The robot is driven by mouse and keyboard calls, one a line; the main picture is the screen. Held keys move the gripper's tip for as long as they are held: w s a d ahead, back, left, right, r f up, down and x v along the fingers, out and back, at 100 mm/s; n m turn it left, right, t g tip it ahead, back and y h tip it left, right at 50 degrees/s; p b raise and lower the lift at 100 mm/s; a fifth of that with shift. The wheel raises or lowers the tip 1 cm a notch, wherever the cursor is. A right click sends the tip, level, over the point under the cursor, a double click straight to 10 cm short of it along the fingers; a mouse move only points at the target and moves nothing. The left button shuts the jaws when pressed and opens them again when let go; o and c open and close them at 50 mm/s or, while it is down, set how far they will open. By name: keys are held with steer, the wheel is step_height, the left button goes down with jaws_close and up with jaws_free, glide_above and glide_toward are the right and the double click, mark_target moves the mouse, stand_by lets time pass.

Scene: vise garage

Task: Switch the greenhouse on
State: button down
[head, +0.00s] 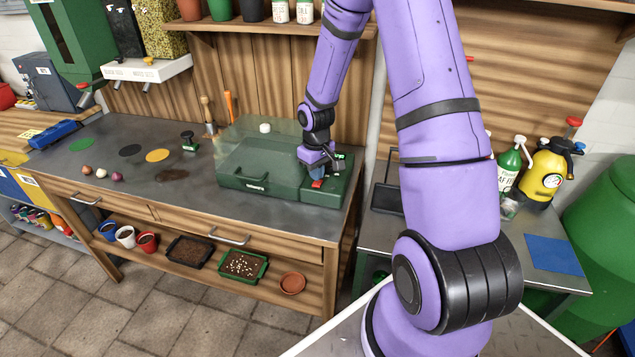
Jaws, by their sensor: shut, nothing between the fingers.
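The greenhouse is a green box with a clear lid (262,160) and a green base (240,185), standing on the right part of the dark workbench. The lid is down over its left part. A red switch (317,184) shows on the green section at its right end. My gripper (317,178) is shut and empty, pointing down at this section. Its fingertips are at or just above the red switch; I cannot tell whether they touch it. My gripper hides part of the switch and the panel around it, so its position is unclear.
The workbench top (110,175) is mostly clear at the left, with several small bulbs and coloured discs. A stamp-like tool (188,141) stands left of the greenhouse. A shelf with pots (250,10) hangs above. A side table (480,245) with spray bottles stands right.

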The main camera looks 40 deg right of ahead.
steer(key=shift+f, duration=1.15)
stand_by(0.8)
steer(key=shift+r, duration=3.5)
steer(key=shift+r, duration=0.1)
step_height(320, 180, up, 11)
steer(key=t, duration=0.1)
glide_above(316, 184)
steer(key=s+a, duration=0.3)
steer(key=s+a+r+t+h, duration=0.1)
steer(key=s+a+r, duration=0.35)
steer(key=r, duration=0.45)
steer(key=s+a+r+t, duration=0.1)
steer(key=s+a+r, duration=0.1)
steer(key=s, duration=0.4)
steer(key=s+a+r+m+t, duration=0.1)
steer(key=s+r, duration=0.4)
steer(key=s, duration=0.1)
steer(key=s+a+r+t+y, duration=0.1)
steer(key=s+a+r, duration=0.1)
steer(key=s, duration=0.5)
steer(key=shift+a+r+m, duration=0.3)
steer(key=shift+r, duration=0.45)
